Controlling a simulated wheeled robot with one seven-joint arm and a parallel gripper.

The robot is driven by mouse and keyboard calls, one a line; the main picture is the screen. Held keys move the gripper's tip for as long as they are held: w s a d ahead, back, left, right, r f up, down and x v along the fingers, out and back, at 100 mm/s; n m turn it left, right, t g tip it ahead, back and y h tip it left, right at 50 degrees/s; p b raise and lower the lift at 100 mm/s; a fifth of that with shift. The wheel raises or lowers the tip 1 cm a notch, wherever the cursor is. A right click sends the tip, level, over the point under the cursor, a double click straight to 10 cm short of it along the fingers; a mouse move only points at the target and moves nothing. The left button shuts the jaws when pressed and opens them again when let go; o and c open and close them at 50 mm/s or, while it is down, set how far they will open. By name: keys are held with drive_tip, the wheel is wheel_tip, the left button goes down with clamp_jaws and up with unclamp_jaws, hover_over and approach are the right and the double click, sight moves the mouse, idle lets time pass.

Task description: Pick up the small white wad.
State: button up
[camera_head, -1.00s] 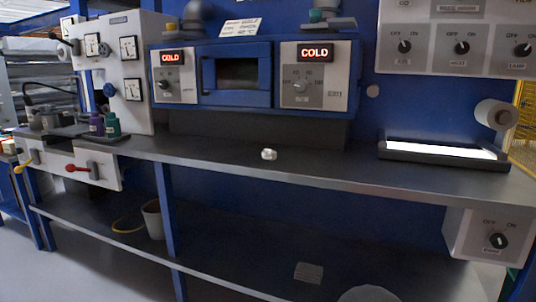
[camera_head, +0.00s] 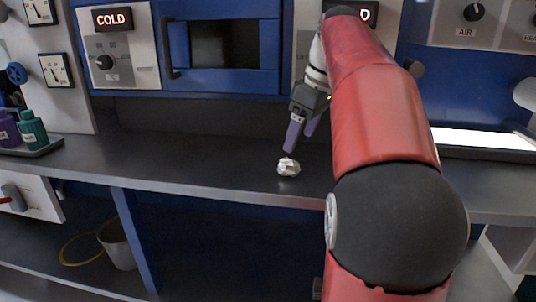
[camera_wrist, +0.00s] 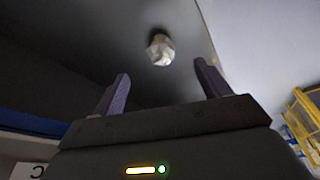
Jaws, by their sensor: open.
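The small white wad (camera_head: 288,167) is crumpled and lies on the grey bench top (camera_head: 200,172), close to its front edge. It also shows in the wrist view (camera_wrist: 160,48), beyond the fingertips and roughly between their lines. My gripper (camera_head: 300,136) is open and empty. Its purple fingers point down just above and behind the wad in the head view. In the wrist view the two fingers (camera_wrist: 162,78) are spread apart, with the wad not between them. My red arm hides part of the bench and the right-hand oven panel.
A blue oven (camera_head: 225,45) with a COLD display stands behind the bench. Purple and teal bottles (camera_head: 33,130) stand on a tray at the left. A lit panel (camera_head: 485,139) lies at the right. The bench left of the wad is clear. A pot (camera_head: 117,243) stands on the lower shelf.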

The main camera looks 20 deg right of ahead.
sight(290, 157)
drive_tip(key=x, duration=0.5)
drive_tip(key=b+x, duration=0.1)
drive_tip(key=x, duration=0.1)
drive_tip(key=shift+w+a+f, duration=0.1)
drive_tip(key=shift+w+a, duration=0.05)
drive_tip(key=shift+a, duration=0.15)
drive_tip(key=c, duration=1)
